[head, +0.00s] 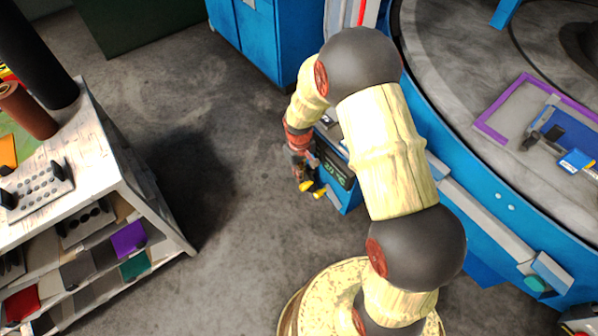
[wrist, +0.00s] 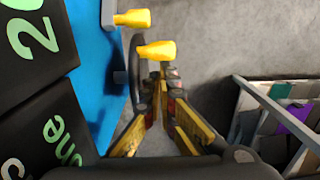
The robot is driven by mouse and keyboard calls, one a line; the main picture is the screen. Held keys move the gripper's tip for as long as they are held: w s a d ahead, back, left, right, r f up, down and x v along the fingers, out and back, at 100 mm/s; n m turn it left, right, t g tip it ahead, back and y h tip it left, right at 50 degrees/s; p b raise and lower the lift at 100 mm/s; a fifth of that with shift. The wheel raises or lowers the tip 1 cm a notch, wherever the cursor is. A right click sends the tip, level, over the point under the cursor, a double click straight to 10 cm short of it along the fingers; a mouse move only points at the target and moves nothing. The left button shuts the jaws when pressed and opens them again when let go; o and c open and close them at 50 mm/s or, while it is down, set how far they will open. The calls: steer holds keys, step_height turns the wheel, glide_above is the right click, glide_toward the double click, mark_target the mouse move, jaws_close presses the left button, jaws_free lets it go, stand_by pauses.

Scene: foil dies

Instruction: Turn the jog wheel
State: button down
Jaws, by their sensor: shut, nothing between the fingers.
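The jog wheel (wrist: 136,72) shows in the wrist view as a thin dark ring, seen nearly edge-on beside the blue side of a control box (wrist: 95,60). A yellow handle (wrist: 157,50) sticks out from it to the right. A second yellow handle (wrist: 132,18) on a grey piece lies farther up. My gripper (wrist: 163,74) is shut and empty, its tips just below the nearer yellow handle; I cannot tell whether they touch. In the head view my gripper (head: 307,174) is beside the box, with yellow handles (head: 319,192) close below it. The ring is mostly hidden there.
Black panels with green lettering (wrist: 38,40) are close on the left of the wrist view. A white shelf unit (head: 165,205) with coloured items stands left in the head view. A large blue-rimmed round machine (head: 500,215) fills the right. Grey floor between is clear.

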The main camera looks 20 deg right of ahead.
mark_target(305, 184)
steer(key=s, duration=0.1)
steer(key=s+f+t, duration=0.1)
steer(key=shift+s+d+f, duration=0.15)
steer(key=shift+s+d, duration=0.2)
steer(key=shift+d, duration=0.05)
stand_by(1.3)
